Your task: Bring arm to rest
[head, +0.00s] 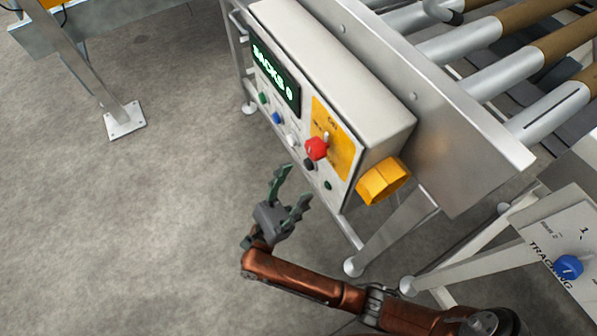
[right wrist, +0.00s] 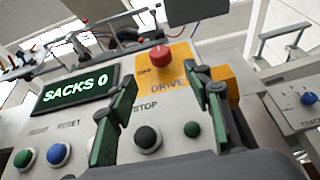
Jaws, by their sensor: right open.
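My right gripper (head: 290,190) is open and empty, its green-padded fingers spread in front of the lower part of the control box (head: 340,75). In the right wrist view the two fingers (right wrist: 160,105) stand on either side of the black STOP button (right wrist: 147,138), and a gap to the panel seems to remain. The red knob (head: 316,148) on the yellow DRIVE plate (head: 335,130) is above the fingertips; it also shows in the right wrist view (right wrist: 160,56). My right arm reaches in from the lower right. My left gripper is not in view.
A lit display (head: 275,78) reads SACKS 0, with green and blue buttons below. A yellow hexagonal part (head: 384,181) juts from the box's end. A roller conveyor (head: 460,42) lies behind. A TRACKING panel with a blue knob (head: 568,267) stands at right.

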